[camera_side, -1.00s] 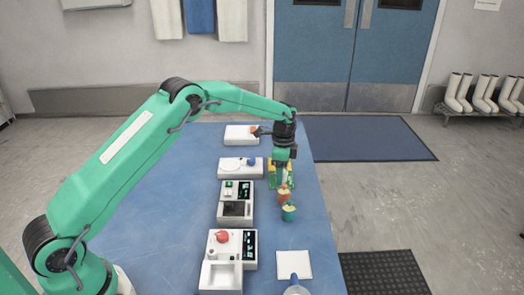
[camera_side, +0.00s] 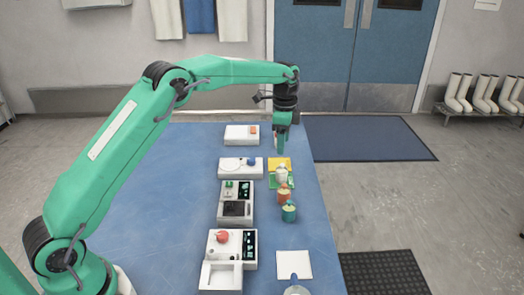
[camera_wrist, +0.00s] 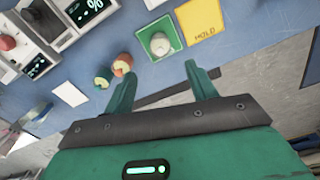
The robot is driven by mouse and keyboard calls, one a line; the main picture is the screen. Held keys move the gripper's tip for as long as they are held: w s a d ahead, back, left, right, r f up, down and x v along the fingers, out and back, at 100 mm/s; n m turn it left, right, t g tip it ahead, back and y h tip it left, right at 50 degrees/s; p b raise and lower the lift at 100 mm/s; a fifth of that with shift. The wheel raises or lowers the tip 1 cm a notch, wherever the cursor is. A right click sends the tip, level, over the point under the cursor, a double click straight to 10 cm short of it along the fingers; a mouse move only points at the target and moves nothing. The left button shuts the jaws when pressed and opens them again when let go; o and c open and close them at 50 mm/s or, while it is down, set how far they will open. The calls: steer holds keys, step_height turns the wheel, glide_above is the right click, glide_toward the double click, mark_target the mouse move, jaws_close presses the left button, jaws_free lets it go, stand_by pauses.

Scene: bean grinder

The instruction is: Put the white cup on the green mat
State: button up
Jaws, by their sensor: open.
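The white cup (camera_side: 282,171) stands upright on the green mat (camera_side: 273,184) in the side view. In the wrist view the cup (camera_wrist: 160,44) is inside the edges of the green mat (camera_wrist: 144,36). My gripper (camera_side: 281,151) is above and beyond the cup in the side view, apart from it. In the wrist view my gripper (camera_wrist: 159,68) has its two fingers spread with nothing between them.
A yellow mat (camera_side: 286,160) marked HOLD lies beside the green mat. An orange cup (camera_side: 283,195) and a teal cup (camera_side: 289,213) stand nearer the camera. White machines (camera_side: 236,216) line the left. A white square (camera_side: 300,262) lies near the front. The blue table is clear further left.

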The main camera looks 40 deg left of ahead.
steer(key=shift+r, duration=0.35)
stand_by(0.4)
steer(key=s+r+n+t, duration=0.3)
steer(key=s+r+n, duration=0.3)
steer(key=s+r, duration=0.95)
steer(key=s+f+n+t, duration=0.1)
steer(key=s+f+n, duration=0.1)
steer(key=s, duration=0.9)
steer(key=s+f+n+t, duration=0.1)
steer(key=s+n, duration=0.3)
steer(key=s, duration=0.8)
steer(key=shift+d+f+t, duration=0.3)
steer(key=shift+d+f, duration=0.05)
steer(key=shift+f, duration=0.4)
